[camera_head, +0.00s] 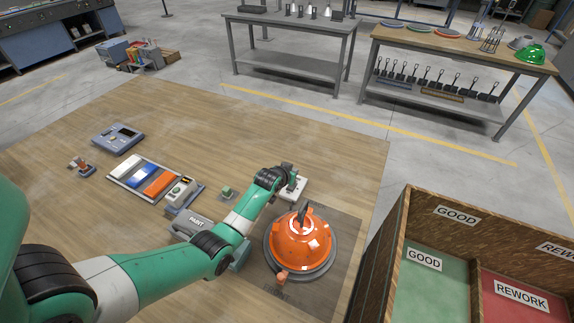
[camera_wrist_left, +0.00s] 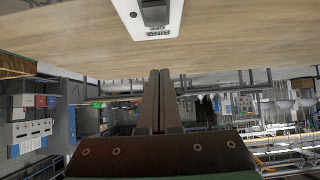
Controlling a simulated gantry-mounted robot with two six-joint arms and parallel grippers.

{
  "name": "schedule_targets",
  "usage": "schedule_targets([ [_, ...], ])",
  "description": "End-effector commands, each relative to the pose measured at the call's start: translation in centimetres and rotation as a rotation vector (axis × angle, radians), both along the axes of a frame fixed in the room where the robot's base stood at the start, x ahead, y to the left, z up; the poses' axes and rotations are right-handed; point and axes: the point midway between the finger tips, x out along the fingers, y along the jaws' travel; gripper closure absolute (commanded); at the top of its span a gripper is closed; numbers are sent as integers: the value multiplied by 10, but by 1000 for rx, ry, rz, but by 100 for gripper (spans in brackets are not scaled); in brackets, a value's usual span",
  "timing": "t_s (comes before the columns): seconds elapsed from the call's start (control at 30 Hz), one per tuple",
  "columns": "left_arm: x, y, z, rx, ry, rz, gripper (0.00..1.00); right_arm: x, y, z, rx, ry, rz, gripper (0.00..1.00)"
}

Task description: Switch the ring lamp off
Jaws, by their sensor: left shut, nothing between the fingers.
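A white switch plate (camera_head: 296,190) lies on the wooden table just behind the orange dome. I cannot tell which way the rocker is set. My left gripper (camera_head: 291,182) is over the plate in the head view and partly hides it. Its dark fingers (camera_wrist_left: 159,74) are shut with nothing between them; contact with the plate cannot be made out. No ring lamp can be picked out with certainty. My right gripper is not in view.
The orange dome (camera_head: 301,243) stands on a dark mat close to my left wrist. A tray of coloured blocks (camera_head: 128,170), a grey device (camera_head: 118,138) and a small switch box (camera_head: 181,190) lie left. A wooden bin (camera_head: 398,225) stands right.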

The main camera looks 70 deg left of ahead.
Motion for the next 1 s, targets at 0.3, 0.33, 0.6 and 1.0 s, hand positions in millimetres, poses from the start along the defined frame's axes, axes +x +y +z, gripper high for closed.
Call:
schedule_targets([
  [0.3, -36, -33, 65, 1, -1, -1, 100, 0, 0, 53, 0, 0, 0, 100],
  [0.33, -38, -34, 69, -1, 1, -1, 100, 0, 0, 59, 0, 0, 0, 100],
  [0.6, -45, -41, 75, -1, 1, 0, 100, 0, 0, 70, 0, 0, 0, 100],
  [1.0, -45, -41, 74, 0, 0, 0, 100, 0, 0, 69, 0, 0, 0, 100],
])
